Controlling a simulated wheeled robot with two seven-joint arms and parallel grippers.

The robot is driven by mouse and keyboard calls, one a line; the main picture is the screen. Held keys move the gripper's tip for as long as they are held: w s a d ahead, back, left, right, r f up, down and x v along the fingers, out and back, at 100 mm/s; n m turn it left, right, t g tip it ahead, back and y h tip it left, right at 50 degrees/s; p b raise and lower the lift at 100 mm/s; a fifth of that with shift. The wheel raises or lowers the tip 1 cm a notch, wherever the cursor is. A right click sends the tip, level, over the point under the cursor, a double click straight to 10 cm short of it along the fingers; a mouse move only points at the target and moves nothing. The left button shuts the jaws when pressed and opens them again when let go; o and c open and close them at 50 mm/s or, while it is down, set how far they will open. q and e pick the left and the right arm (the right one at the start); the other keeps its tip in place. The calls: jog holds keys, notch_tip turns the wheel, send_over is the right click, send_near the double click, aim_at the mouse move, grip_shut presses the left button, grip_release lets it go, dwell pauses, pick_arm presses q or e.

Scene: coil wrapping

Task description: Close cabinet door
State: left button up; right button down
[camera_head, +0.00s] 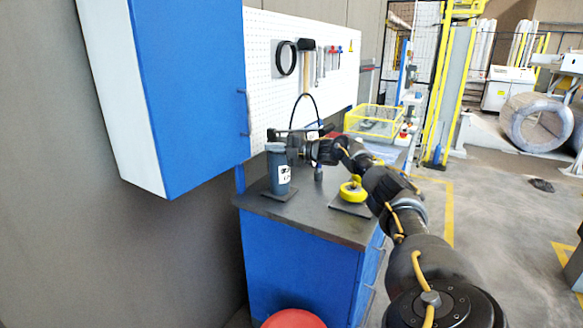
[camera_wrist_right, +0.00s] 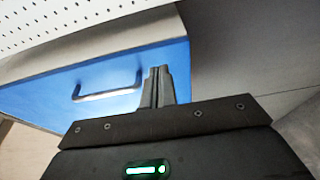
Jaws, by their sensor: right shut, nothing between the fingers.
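A wall cabinet with a white side (camera_head: 120,95) and a blue door (camera_head: 190,90) hangs at upper left in the head view. Its door handle (camera_head: 246,112) is at the door's right edge. The door's left edge meets the white side; I cannot tell whether its far edge is flush. My right gripper (camera_head: 272,134) is below and right of the door, over the bench. In the wrist view, its closed, empty fingers (camera_wrist_right: 155,85) are in front of a blue panel (camera_wrist_right: 50,95), beside a handle (camera_wrist_right: 108,88). Contact cannot be told. My left gripper is out of view.
The bench (camera_head: 310,216) below holds a grey-blue container (camera_head: 279,172), a yellow roll (camera_head: 353,191) and a yellow wire basket (camera_head: 377,120). A pegboard with tools (camera_head: 340,50) is behind. A red round object (camera_head: 293,319) is in front of the bench.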

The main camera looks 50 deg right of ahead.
jog(key=b+v, duration=0.3)
jog(key=v, duration=0.5)
